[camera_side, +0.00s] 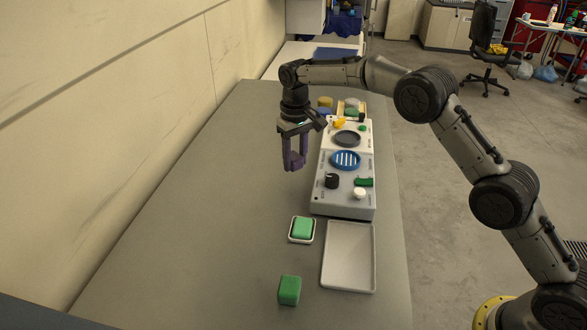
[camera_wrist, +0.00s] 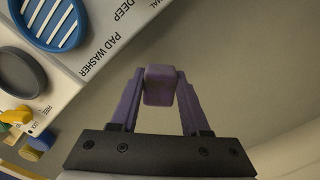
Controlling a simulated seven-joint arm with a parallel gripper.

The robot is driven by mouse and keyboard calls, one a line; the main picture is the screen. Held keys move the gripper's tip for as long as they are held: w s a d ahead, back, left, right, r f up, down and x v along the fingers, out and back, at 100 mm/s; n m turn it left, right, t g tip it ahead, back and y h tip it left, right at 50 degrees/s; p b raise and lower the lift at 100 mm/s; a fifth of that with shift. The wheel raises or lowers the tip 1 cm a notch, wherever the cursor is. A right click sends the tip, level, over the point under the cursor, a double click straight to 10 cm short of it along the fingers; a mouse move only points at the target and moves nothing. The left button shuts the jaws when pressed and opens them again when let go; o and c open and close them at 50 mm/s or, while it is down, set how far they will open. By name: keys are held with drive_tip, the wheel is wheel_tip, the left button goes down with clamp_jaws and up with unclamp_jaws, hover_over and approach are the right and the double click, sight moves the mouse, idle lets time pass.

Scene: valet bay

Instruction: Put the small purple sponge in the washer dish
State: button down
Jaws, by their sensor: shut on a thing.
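My gripper (camera_side: 294,163) has purple fingers and is shut on the small purple sponge (camera_wrist: 159,86), seen between the fingertips in the wrist view. In the side view the sponge blends with the fingers. The gripper hangs above the bare table, left of the grey-white washer panel. On the panel are a round blue dish with white stripes (camera_side: 346,160) and a round dark dish (camera_side: 347,139). Both also show at the left of the wrist view, the blue one (camera_wrist: 48,20) near the words PAD WASHER. I see nothing lying in either dish.
The panel carries a black knob (camera_side: 331,181), a white knob (camera_side: 359,193) and a green switch (camera_side: 363,182). In front are a green sponge in a small white dish (camera_side: 291,240), an empty white tray (camera_side: 348,278) and a green block (camera_side: 289,291). Several coloured items stand behind the panel.

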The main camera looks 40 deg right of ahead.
sight(294, 169)
drive_tip(key=shift+w+f, duration=0.3)
drive_tip(key=shift+f, duration=1.6)
drive_tip(key=shift+f, duration=0.1)
drive_tip(key=shift+c, duration=1.9)
unclamp_jaws()
wheel_tip(294, 169, up, 12)
drive_tip(key=shift+r, duration=0.1)
